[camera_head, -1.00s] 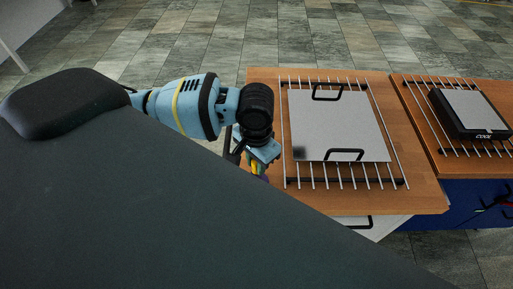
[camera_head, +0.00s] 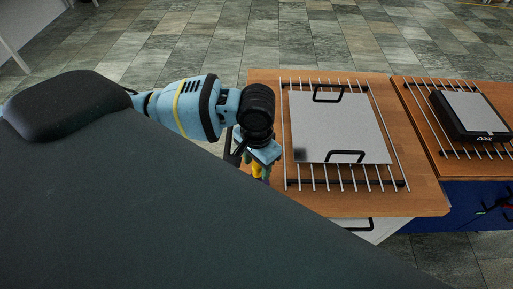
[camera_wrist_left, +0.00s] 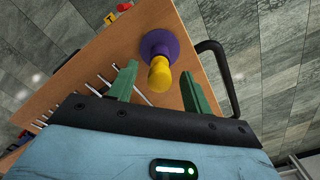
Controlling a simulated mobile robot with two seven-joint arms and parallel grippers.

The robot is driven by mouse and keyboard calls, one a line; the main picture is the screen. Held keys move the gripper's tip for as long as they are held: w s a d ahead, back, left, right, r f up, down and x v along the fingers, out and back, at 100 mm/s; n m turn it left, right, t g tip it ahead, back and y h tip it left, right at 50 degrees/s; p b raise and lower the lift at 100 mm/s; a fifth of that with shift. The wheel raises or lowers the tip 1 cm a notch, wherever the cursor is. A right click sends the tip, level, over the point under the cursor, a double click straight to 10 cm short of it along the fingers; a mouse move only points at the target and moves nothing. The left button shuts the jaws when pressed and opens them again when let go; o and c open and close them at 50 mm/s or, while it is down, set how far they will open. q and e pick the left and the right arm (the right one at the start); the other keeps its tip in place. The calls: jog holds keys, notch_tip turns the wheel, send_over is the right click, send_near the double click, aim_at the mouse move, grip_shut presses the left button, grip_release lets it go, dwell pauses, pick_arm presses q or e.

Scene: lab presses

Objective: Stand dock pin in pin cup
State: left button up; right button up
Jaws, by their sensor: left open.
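A yellow pin (camera_wrist_left: 160,73) stands with its lower end at a purple cup (camera_wrist_left: 158,42) on the wooden table, its near end pointing toward the left wrist camera. How deep it sits in the cup is hidden. My left gripper (camera_wrist_left: 160,69) is open, its green fingers apart on either side of the yellow pin, with gaps visible. In the head view my left gripper (camera_head: 260,160) is over the left edge of the table. The yellow pin (camera_head: 256,170) and a bit of the purple cup (camera_head: 266,173) show below it. My right gripper is not in view.
A silver plate (camera_head: 340,125) with black handles lies on a metal rack (camera_head: 396,150) right of my left gripper. A black device marked COOL (camera_head: 470,115) sits on a second rack at the right. A red object (camera_wrist_left: 124,7) and yellow object (camera_wrist_left: 110,18) are near the table edge.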

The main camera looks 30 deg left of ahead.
pick_arm(q)
notch_tip(320, 180, up, 6)
jog(key=shift+f, duration=0.15)
jog(key=shift+r, duration=0.65)
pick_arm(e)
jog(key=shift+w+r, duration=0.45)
pick_arm(q)
jog(key=shift+s+f, duration=0.1)
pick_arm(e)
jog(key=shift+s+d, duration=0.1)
